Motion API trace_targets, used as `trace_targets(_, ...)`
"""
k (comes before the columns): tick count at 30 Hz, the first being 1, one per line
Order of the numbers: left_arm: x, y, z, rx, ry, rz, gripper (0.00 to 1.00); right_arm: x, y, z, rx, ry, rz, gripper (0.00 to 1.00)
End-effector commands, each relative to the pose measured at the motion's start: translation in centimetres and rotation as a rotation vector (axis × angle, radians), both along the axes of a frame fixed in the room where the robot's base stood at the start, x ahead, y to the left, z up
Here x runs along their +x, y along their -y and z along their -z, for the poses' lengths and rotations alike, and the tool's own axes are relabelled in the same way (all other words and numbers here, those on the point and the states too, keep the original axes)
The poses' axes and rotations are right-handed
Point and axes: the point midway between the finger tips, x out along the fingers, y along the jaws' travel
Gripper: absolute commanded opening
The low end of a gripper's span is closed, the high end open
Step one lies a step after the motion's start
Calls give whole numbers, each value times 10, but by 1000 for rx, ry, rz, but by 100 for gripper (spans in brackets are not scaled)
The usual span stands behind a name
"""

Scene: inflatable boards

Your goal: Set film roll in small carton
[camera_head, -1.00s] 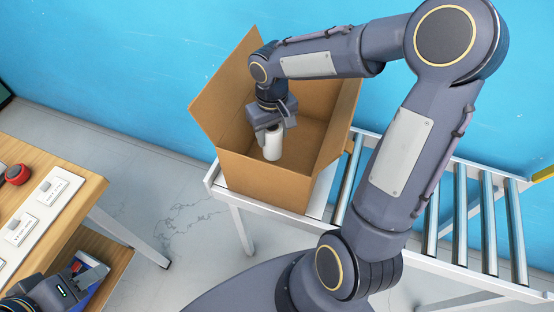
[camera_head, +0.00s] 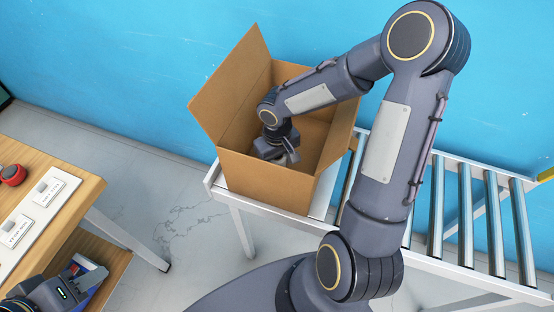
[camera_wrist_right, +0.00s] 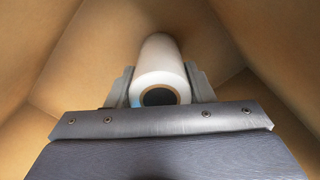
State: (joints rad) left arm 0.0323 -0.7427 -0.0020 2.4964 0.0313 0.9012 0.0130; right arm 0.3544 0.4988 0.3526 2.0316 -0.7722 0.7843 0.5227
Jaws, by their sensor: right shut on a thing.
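The small carton (camera_head: 265,182) is an open brown cardboard box with its flaps raised. It stands on the end of the roller conveyor. My right gripper (camera_head: 278,158) is down inside the carton, and the carton's front wall hides its fingertips in the head view. In the right wrist view the right gripper (camera_wrist_right: 160,88) is shut on the white film roll (camera_wrist_right: 158,62), one finger on each side, with carton walls all around. I cannot tell whether the roll touches the carton's bottom. My left gripper (camera_head: 80,280) is at the lower left; its fingers are unclear.
The roller conveyor (camera_head: 463,215) runs right from the carton along the blue wall. A wooden table (camera_head: 60,195) at the left bears white labelled plates (camera_head: 48,190) and a red object (camera_head: 12,175). Bare floor lies between table and conveyor.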

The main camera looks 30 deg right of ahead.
Motion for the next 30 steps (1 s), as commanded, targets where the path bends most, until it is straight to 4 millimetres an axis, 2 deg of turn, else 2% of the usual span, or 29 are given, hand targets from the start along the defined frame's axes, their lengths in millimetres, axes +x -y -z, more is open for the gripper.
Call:
trace_targets(5, 0, 0, 4, 0, 0, 0, 36, 0, 0, 3, 0, 1, 0, 20)
trace_targets(6, 0, 0, 4, 0, 0, 0, 36, 0, 0, 3, 0, 1, 0, 49)
trace_targets(11, 0, 0, 3, 0, 0, 0, 36, 0, 0, 2, 0, 0, 0, 70)
trace_targets(19, 0, 0, 2, 0, 0, 0, 36, 0, 0, 1, 0, 0, 0, 70)
trace_targets(23, 0, 0, -2, 0, 0, 0, 36, 1, 0, -7, -2, 2, 1, 70)
trace_targets(30, 0, 0, -8, 0, 0, 0, 36, 2, 0, -55, -3, 8, 1, 70)
